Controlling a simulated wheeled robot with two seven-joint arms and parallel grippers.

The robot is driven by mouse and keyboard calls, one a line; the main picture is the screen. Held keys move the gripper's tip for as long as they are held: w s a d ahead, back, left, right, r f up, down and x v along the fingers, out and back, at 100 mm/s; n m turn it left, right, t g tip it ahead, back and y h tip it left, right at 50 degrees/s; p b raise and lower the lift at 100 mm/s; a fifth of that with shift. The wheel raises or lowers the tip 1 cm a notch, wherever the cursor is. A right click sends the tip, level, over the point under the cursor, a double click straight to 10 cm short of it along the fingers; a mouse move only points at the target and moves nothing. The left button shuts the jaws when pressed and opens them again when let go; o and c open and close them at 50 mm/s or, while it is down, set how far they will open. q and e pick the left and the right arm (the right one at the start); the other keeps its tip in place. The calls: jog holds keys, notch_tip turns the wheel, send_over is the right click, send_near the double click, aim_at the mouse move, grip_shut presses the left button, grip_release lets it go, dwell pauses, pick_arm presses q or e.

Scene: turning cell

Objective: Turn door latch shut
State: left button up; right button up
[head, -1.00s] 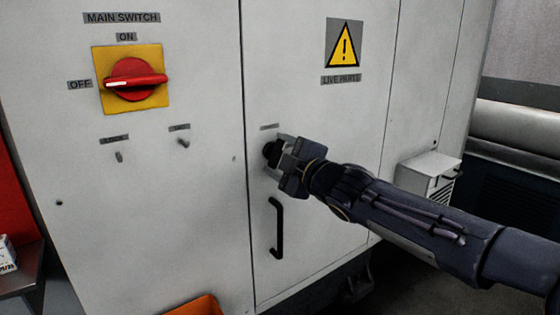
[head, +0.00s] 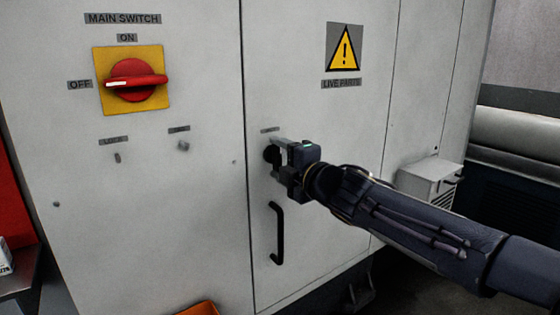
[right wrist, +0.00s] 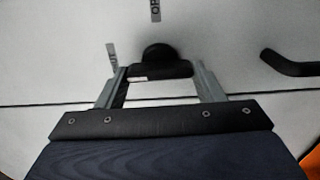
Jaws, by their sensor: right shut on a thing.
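The door latch (head: 270,154) is a small black knob near the left edge of the right cabinet door, mostly hidden by my right gripper (head: 279,155). In the right wrist view, the latch (right wrist: 159,54) has a round black hub and a black bar. The bar lies crosswise between the two grey fingers of my right gripper (right wrist: 163,83), which is shut on it. A white mark shows on the bar. A label starting "OP" (right wrist: 155,10) and a partly hidden second label (right wrist: 112,56) sit around the latch. My left gripper is out of view.
A black door handle (head: 277,233) stands out below the latch. On the left panel is a red main switch (head: 135,81) on a yellow plate, its white mark towards OFF. A grey box (head: 428,172) projects at the right. An orange object (head: 199,308) is at the bottom.

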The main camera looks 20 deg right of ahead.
jog(key=o, duration=1)
jog(key=shift+s, duration=0.1)
jog(key=p+v, duration=0.1)
jog(key=v, duration=0.6)
jog(key=shift+s+d+p, duration=0.1)
jog(key=shift+s+p, duration=0.2)
